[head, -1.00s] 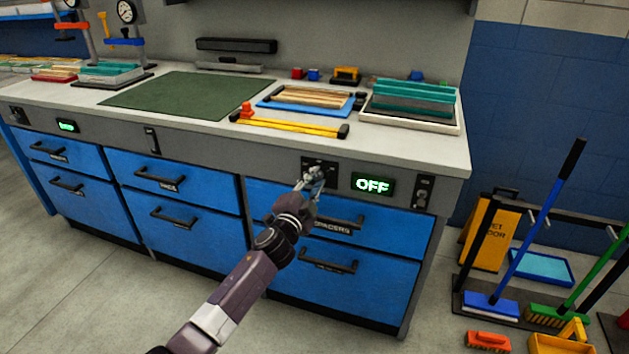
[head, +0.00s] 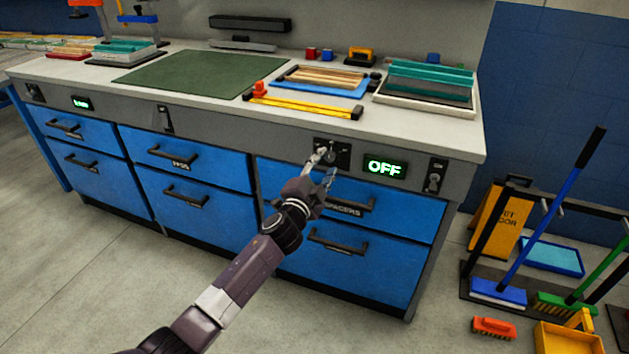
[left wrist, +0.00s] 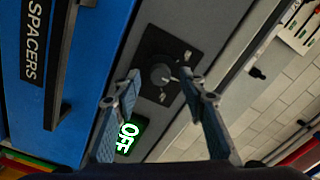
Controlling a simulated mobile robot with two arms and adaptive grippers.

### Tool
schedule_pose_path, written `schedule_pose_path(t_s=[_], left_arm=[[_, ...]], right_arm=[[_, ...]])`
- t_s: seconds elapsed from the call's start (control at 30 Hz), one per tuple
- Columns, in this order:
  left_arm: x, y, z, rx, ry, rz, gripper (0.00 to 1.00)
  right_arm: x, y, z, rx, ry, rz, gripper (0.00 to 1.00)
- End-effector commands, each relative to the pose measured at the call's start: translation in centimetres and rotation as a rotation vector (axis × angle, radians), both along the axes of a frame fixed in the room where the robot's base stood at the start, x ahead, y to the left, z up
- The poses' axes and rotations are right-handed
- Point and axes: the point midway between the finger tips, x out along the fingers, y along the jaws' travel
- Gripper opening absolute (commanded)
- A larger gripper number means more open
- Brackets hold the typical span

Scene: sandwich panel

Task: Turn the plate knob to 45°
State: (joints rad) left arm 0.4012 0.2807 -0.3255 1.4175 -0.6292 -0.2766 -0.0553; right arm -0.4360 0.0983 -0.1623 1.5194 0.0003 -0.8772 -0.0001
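The plate knob (head: 331,157) is a dark round dial on a black square plate on the grey front panel. My left gripper (head: 325,166) is open in front of the knob. Its fingers (left wrist: 160,80) stand apart on either side of the knob in the left wrist view, with no clear contact. My right gripper is out of view.
A switch (head: 435,177) sits right of the display. Blue drawers with black handles (head: 345,203) lie just below the panel. The worktop above holds a yellow-black bar (head: 305,107) and a rack of teal panels (head: 430,85).

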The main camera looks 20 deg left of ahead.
Motion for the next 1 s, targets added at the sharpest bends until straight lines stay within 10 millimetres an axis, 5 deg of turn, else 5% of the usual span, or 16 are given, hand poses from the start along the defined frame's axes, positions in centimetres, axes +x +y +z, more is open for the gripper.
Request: schedule_pose_path(t_s=[0.53,1.0], left_arm=[[-8.7,0.3,-0.1,0.001,0.002,0.000,0.38],[-10.3,0.4,0.0,0.001,0.001,0.000,0.38]], right_arm=[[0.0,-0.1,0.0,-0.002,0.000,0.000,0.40],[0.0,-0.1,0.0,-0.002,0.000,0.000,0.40]])
